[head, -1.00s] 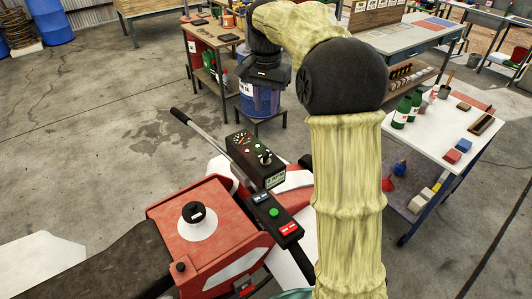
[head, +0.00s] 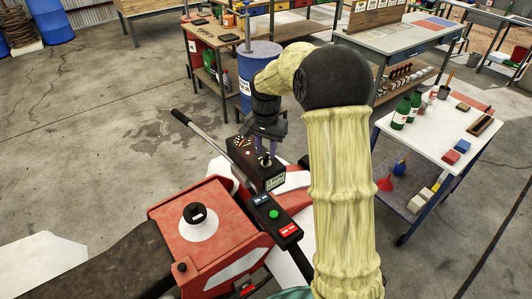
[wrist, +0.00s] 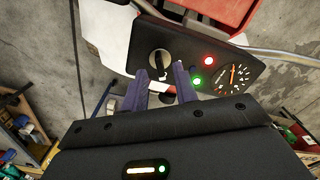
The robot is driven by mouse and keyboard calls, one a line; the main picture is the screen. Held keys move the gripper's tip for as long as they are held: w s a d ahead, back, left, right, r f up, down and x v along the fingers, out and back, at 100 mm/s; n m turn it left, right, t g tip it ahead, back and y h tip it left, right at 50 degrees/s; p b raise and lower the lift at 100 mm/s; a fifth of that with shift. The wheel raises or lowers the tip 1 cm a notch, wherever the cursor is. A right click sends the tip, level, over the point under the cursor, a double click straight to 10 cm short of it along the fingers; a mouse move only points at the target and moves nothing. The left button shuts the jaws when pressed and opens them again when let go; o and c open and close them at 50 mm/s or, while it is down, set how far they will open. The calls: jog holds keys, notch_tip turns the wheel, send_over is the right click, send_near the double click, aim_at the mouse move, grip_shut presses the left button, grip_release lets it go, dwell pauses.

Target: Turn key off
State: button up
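The dash panel (head: 246,172) is a black box on the red and white vehicle. Its key switch (wrist: 159,60) is a round silver face with a dark key in it, seen in the wrist view. My gripper (wrist: 160,72) is open, with its two purple fingers apart just short of the key, one to each side in the picture. I cannot tell whether either finger touches it. In the head view my gripper (head: 266,149) points down over the panel and hides part of it.
A red light (wrist: 208,60), a green light (wrist: 197,81) and a gauge (wrist: 233,77) sit beside the key. The handlebar (head: 205,138) runs along the panel's left. A small switch box (head: 273,214) sits nearer. A white cart (head: 450,130) stands to the right.

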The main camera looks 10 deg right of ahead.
aim_at(266, 156)
jog(key=shift+f, duration=1.5)
grip_shut()
jog(key=shift+r+n+p, duration=0.1)
jog(key=shift+n+p, duration=0.2)
jog(key=shift+n, duration=0.1)
jog(key=n+p, duration=0.1)
jog(key=n, duration=0.4)
jog(key=n+p, duration=0.1)
jog(key=n, duration=0.5)
jog(key=shift+w, duration=0.1)
